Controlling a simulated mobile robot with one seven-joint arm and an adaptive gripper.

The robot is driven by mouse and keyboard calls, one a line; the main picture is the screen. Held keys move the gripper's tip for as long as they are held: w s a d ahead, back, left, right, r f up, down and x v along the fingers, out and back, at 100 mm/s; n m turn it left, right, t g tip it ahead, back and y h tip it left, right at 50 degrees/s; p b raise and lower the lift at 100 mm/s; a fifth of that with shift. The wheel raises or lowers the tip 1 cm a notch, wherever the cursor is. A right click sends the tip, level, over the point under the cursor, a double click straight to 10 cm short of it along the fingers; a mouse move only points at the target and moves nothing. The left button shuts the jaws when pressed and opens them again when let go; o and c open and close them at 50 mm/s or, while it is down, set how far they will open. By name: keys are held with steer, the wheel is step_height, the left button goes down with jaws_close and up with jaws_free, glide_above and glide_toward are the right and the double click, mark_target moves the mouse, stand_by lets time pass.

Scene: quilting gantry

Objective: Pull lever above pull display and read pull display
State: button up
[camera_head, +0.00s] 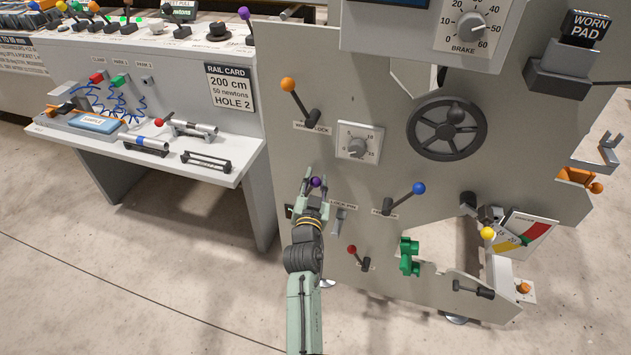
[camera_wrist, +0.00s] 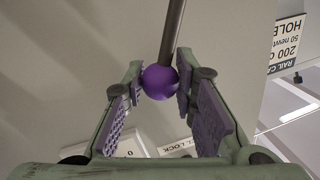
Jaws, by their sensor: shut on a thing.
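A lever with a purple ball knob (camera_head: 316,182) stands on the grey gantry panel. My gripper (camera_head: 315,184) reaches it from below and is shut on the knob. In the wrist view the purple knob (camera_wrist: 160,82) sits between the two padded fingers, with its metal rod (camera_wrist: 173,35) running up past them. In the head view the lever's base is hidden behind my gripper. A small dark display (camera_head: 289,211) with a hint of green shows just left of my gripper, mostly covered. Its reading and label cannot be made out.
An orange-knobbed lever (camera_head: 288,85) and a small dial (camera_head: 359,143) sit above. A blue-knobbed lever (camera_head: 418,188), a red-knobbed lever (camera_head: 352,249) and a green part (camera_head: 409,256) are to the right and lower right. A handwheel (camera_head: 447,128) is farther right. A white bench (camera_head: 150,165) stands left.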

mark_target(286, 165)
jaws_close()
steer(key=shift+a+r, duration=0.1)
stand_by(0.4)
steer(key=shift+w+a+r+n, duration=0.15)
steer(key=shift+a+n, duration=0.2)
steer(key=shift+n, duration=0.05)
steer(key=shift+w+a+r+n, duration=0.1)
steer(key=shift+a+r+n, duration=0.05)
steer(key=shift+a+n, duration=0.25)
steer(key=a+n, duration=0.1)
steer(key=w+a+n, duration=0.1)
steer(key=a+n+g, duration=0.1)
steer(key=a, duration=0.1)
steer(key=shift+w+r+n, duration=0.2)
steer(key=shift+r+n, duration=0.05)
steer(key=shift+n, duration=0.05)
steer(key=shift+w+a+f+n+g+h, duration=0.1)
steer(key=shift+w+a+f+n, duration=0.1)
steer(key=shift+a+n, duration=0.35)
steer(key=shift+w+a+f+n+g+h, duration=0.1)
steer(key=shift+w+a+n, duration=0.05)
steer(key=shift+a+n, duration=0.4)
steer(key=shift+w+a+f+n+g+h, duration=0.1)
steer(key=shift+w+a+f+n, duration=0.1)
steer(key=shift+a+n, duration=0.35)
